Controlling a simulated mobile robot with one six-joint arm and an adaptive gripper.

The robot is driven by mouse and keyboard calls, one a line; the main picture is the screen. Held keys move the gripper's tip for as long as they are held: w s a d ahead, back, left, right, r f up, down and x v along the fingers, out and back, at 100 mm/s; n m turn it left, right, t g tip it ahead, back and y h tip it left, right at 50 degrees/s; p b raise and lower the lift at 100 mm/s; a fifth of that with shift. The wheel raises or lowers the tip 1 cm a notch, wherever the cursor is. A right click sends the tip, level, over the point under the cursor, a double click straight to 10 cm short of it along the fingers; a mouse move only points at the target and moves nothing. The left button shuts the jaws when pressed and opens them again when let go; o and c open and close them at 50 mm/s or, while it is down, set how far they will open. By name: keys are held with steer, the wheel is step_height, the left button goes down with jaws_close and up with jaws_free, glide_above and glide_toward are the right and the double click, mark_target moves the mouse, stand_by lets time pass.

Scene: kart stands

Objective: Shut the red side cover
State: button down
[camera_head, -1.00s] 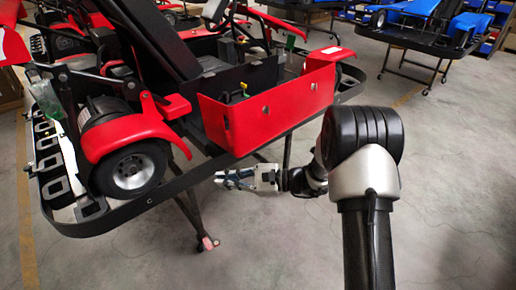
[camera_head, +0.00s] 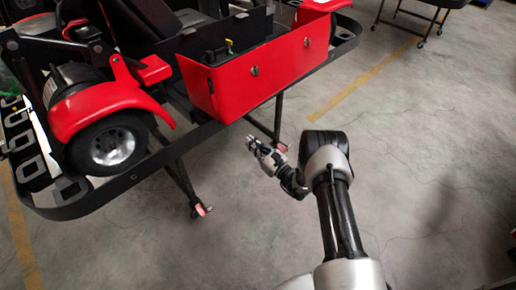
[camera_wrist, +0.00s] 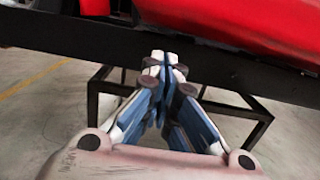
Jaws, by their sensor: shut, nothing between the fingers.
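The red side cover (camera_head: 262,75) is a long red panel with two round fasteners on the kart's near side. It stands out from the body, and a dark open space with a small yellow part shows behind it. My gripper (camera_head: 250,143) is low in front of the stand, below the cover and apart from it. In the wrist view, my gripper (camera_wrist: 165,65) has its blue-and-white fingers together with nothing between them. Red bodywork (camera_wrist: 240,18) fills the top right there; I cannot tell how much of it is the cover.
The black stand rail (camera_head: 140,180) runs below the cover, and it crosses the wrist view (camera_wrist: 60,45) beyond my fingertips. Stand legs (camera_head: 183,180) reach the floor. A front wheel (camera_head: 110,147) is at the left.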

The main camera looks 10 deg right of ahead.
steer(key=w+a+r, duration=0.3)
steer(key=w+r, duration=0.1)
steer(key=shift+r+b, duration=0.2)
steer(key=shift+b, duration=0.25)
